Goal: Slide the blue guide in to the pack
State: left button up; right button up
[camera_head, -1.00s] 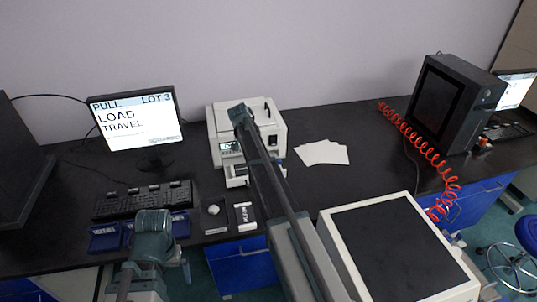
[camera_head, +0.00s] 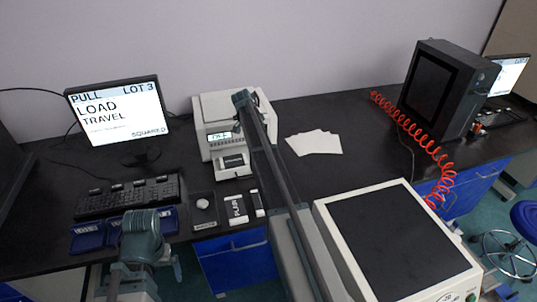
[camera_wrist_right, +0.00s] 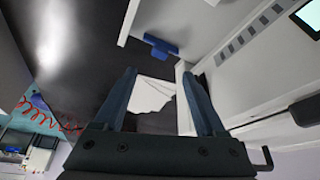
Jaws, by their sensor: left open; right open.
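In the right wrist view the blue guide (camera_wrist_right: 155,45) sits at the edge of a white part on the front of the instrument; my right arm hides it in the head view. In the head view a dark block, perhaps the pack (camera_head: 233,161), sits in the white stage at the instrument's front. My right gripper (camera_wrist_right: 165,82) is open, with nothing between its fingers, close to the instrument and below the guide in that picture. My left gripper (camera_head: 174,262) is low at the left, mostly hidden behind its own arm, and away from the instrument.
The white instrument (camera_head: 212,110) stands on the black bench. White sheets (camera_head: 314,143) lie to its right. A keyboard (camera_head: 128,196), blue boxes (camera_head: 88,236), a small dark tray (camera_head: 203,222) and a white-and-black card (camera_head: 235,209) lie nearer. A red coiled hose (camera_head: 417,142) hangs at right.

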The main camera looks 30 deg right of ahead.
jog(key=b+x, duration=0.7)
jog(key=x, duration=0.2)
jog(key=shift+f+b, duration=0.15)
jog(key=shift+b, duration=0.15)
grip_shut()
dwell(1.0)
